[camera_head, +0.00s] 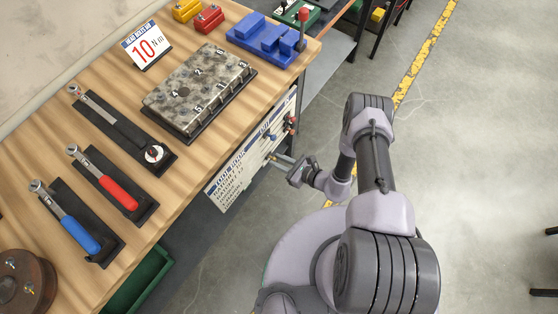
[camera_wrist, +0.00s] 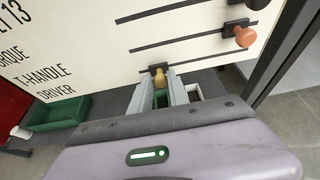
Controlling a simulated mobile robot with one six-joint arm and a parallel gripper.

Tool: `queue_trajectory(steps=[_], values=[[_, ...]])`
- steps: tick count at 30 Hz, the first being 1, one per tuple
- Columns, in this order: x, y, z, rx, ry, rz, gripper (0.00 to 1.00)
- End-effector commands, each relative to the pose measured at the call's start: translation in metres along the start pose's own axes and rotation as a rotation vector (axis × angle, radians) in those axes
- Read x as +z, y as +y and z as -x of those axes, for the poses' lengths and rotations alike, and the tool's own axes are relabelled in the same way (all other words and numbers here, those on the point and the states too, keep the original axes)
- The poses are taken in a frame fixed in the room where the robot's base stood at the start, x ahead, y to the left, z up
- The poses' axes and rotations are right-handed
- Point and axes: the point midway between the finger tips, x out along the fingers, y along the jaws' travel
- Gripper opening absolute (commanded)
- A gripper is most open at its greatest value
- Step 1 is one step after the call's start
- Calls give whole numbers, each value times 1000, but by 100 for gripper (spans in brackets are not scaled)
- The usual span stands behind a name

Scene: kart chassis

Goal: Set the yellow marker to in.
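The yellow marker (camera_wrist: 159,78) is a small knob on a dark slider in the lowest slot of the white tool board (camera_wrist: 95,45). It sits toward the slot's left part, nearer the printed names than the other markers. My gripper (camera_wrist: 160,86) reaches up to the board from below in the wrist view, with one finger on each side of the yellow knob. Whether the fingers press on it cannot be told. In the head view my gripper (camera_head: 279,158) is at the bench's front side, against the board's lower part, and hides most of the marker.
An orange-red marker (camera_wrist: 245,36) sits in the slot above, farther right. A blue marker (camera_head: 270,137) shows in the head view. The bench (camera_head: 180,165) carries torque wrenches and a numbered block (camera_head: 198,85). A green bin (camera_wrist: 60,112) stands below. The floor right is open.

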Motion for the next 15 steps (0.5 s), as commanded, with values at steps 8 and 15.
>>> queue_trajectory(steps=[8,15], values=[[0,0,0,0,0,0,0],[0,0,0,1,0,0,0]])
